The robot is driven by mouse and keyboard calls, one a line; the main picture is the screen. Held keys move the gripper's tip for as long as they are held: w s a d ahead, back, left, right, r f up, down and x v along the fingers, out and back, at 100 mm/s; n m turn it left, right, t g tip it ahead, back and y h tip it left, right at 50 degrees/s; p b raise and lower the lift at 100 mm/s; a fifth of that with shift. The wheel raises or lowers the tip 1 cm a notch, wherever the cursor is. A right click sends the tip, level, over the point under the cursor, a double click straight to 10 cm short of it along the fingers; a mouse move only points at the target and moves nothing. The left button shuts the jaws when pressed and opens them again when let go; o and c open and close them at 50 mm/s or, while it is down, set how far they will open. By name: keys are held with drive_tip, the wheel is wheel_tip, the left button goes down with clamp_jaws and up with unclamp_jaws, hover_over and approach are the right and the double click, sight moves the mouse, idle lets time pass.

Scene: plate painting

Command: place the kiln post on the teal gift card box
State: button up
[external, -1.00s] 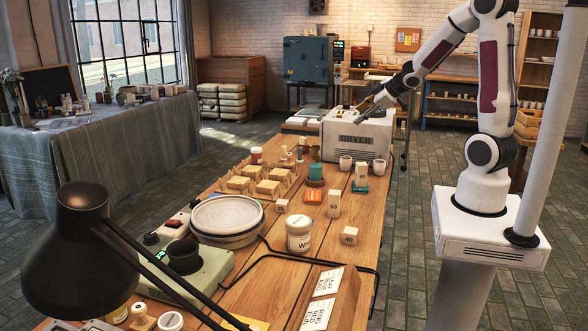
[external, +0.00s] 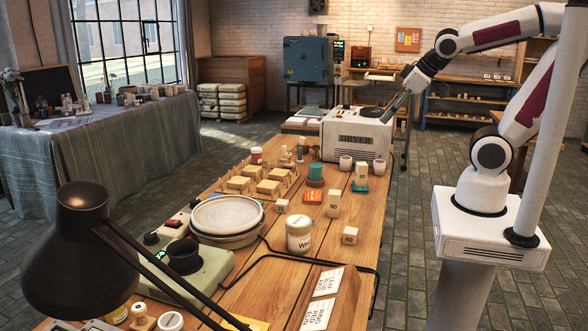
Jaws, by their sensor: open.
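A pale block-shaped post (external: 361,172) stands upright on a small flat teal box (external: 359,188), right of the middle of the table and in front of the dryer. More pale numbered posts stand nearer: a tall one marked 90 (external: 333,204), a short one marked 40 (external: 349,236) and a small block (external: 281,206). Which one the task means I cannot tell. My gripper (external: 388,114) is open, above the right end of the dryer, behind and above the teal box and apart from it. Its fingertips are small and hard to make out.
The white dryer (external: 352,138) stands at the table's far end, with two white cups (external: 379,166) before it. An orange box (external: 312,196), a teal cylinder (external: 315,170), a white jar (external: 299,235) and a turntable (external: 226,214) stand left. A black cable (external: 372,276) crosses the near right.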

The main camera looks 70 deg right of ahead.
drive_tip(key=s+a+g+y, duration=0.1)
drive_tip(key=s+a+y, duration=0.2)
drive_tip(key=s+a, duration=0.4)
drive_tip(key=shift+s+a+f+n, duration=0.3)
drive_tip(key=shift+a+f, duration=0.15)
drive_tip(key=shift+a, duration=0.75)
